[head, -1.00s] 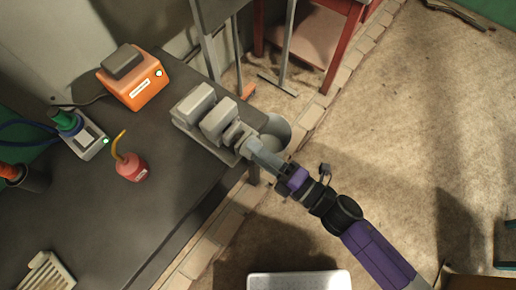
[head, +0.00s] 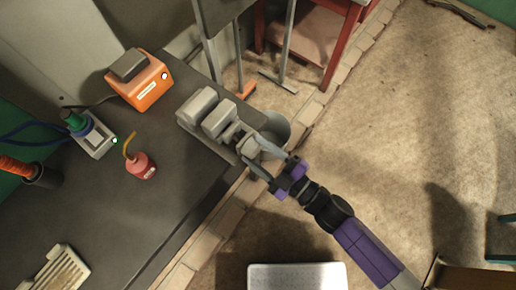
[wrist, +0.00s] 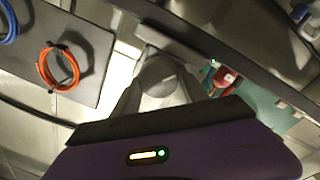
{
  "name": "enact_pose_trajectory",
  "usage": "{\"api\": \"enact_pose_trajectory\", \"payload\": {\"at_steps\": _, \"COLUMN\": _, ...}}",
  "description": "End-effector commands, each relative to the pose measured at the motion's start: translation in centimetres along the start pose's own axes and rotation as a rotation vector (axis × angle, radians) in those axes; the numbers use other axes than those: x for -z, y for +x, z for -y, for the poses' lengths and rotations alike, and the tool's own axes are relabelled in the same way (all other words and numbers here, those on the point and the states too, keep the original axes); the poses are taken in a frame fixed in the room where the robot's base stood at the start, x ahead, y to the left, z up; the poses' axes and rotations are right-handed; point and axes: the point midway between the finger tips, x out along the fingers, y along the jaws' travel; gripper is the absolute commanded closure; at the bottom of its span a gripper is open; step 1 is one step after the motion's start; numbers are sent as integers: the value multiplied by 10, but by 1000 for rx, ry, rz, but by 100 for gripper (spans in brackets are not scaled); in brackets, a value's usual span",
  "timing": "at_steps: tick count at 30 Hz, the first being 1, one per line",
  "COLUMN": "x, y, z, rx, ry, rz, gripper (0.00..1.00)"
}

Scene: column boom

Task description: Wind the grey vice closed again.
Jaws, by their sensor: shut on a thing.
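The grey vice (head: 200,104) stands at the bench's edge in the head view, with a narrow gap showing between its two jaw blocks. Its grey handle end (head: 246,147) points out over the edge towards my arm. My gripper (head: 255,152) is shut on this handle, one finger on each side. In the wrist view the rounded handle (wrist: 161,76) sits between my two grey fingers (wrist: 158,88). The fingers and palm hide part of the handle.
On the dark bench (head: 95,215) are an orange device (head: 145,91), a red oil can (head: 142,166) and a grey meter (head: 96,141). A grey bucket (head: 277,130) stands below the vice. An orange cable coil (wrist: 47,66) shows in the wrist view.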

Motion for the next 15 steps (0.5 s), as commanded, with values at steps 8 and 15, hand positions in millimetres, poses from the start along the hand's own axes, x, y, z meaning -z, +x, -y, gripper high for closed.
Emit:
{"api": "enact_pose_trajectory", "payload": {"at_steps": 8, "x": 0, "y": -1, "z": -1, "rx": 5, "ry": 261, "rz": 20, "gripper": 90}}
{"api": "enact_pose_trajectory", "payload": {"at_steps": 15, "x": -1, "y": 0, "z": -1, "rx": 8, "ry": 488, "rz": 35, "gripper": 90}}
